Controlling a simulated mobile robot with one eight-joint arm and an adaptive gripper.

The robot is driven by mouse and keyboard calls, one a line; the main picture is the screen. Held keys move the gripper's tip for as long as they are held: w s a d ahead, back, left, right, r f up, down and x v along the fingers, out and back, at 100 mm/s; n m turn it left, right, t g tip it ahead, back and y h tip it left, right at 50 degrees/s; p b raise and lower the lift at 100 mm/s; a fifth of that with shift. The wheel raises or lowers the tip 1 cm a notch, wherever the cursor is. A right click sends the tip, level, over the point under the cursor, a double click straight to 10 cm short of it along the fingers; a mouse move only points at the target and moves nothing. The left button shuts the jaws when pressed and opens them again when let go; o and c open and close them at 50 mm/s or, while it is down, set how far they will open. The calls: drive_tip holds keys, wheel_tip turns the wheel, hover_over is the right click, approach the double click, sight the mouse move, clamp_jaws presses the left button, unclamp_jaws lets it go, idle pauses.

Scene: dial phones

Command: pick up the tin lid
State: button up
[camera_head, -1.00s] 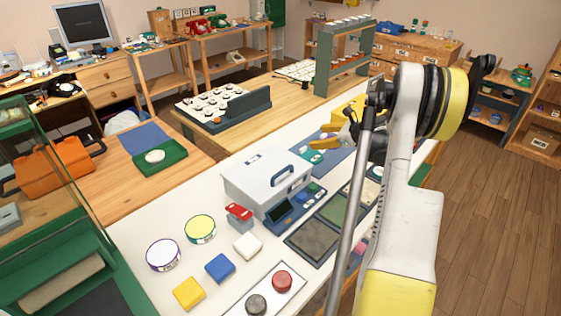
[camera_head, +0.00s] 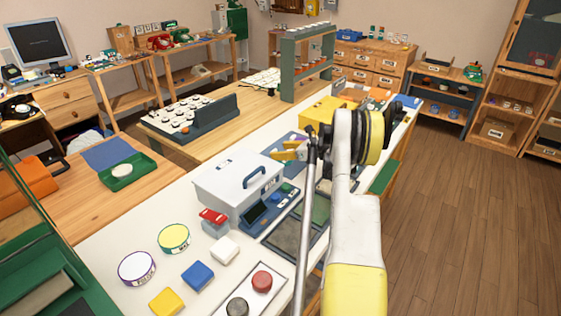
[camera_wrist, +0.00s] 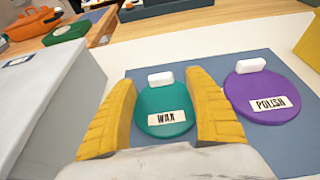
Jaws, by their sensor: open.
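Two round lids lie on a blue mat (camera_wrist: 245,75) in the wrist view. A teal lid labelled WAX (camera_wrist: 165,103) with a white grip block shows between my fingers. A purple lid labelled POLISH (camera_wrist: 262,97) with a similar block lies to its right. My gripper (camera_wrist: 160,82) is open and empty, its yellow fingers on either side of the teal lid in the picture; I cannot tell its height above it. In the head view my gripper (camera_head: 288,150) is over the mat, and the lids are hard to make out.
A white box with a blue handle (camera_head: 240,188) stands beside the mat and is a near obstacle. A yellow box (camera_head: 325,112) stands behind my gripper.

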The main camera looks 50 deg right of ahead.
sight(274, 150)
drive_tip(key=b+x, duration=0.1)
drive_tip(key=x, duration=0.2)
drive_tip(key=shift+w+f, duration=0.15)
drive_tip(key=shift+f, duration=0.1)
drive_tip(key=shift+r, duration=0.1)
drive_tip(key=c, duration=1.3)
drive_tip(key=shift+r+p, duration=0.45)
drive_tip(key=shift+r, duration=0.2)
wheel_tip(274, 150, up, 3)
drive_tip(key=shift+p, duration=0.75)
drive_tip(key=s+d+r+p, duration=0.1)
drive_tip(key=s+d+r, duration=0.1)
drive_tip(key=s, duration=0.1)
drive_tip(key=s+d+r+p, duration=0.1)
drive_tip(key=s+r, duration=0.1)
drive_tip(key=s, duration=0.1)
drive_tip(key=s+d+r+p, duration=0.1)
drive_tip(key=s+d+r, duration=0.1)
drive_tip(key=s, duration=0.2)
drive_tip(key=shift+s+d+r+p, duration=0.1)
drive_tip(key=shift+d+r+p, duration=0.25)
